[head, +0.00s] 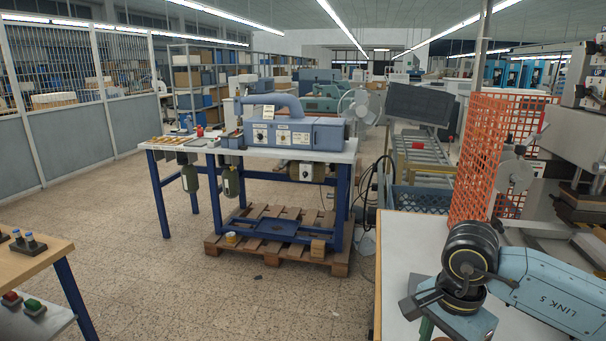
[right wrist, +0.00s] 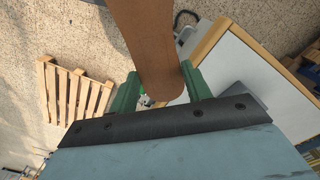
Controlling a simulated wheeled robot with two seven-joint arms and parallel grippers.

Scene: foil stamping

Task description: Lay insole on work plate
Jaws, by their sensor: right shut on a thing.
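A brown insole (right wrist: 150,38) shows in the right wrist view, its rounded end between the green fingers of my right gripper (right wrist: 162,90). The gripper is shut on it, and the insole reaches away past the top edge of that view. In the head view my right gripper (head: 430,327) is at the bottom edge, over the white table; its fingers are mostly cut off and the insole does not show there. I cannot make out the work plate for sure; a press (head: 575,165) stands at the right edge. My left gripper is not in view.
A white-topped table (head: 400,265) lies under my right arm. An orange mesh guard (head: 490,150) stands at its far side. A wooden bench (head: 40,258) is at left; open floor lies between.

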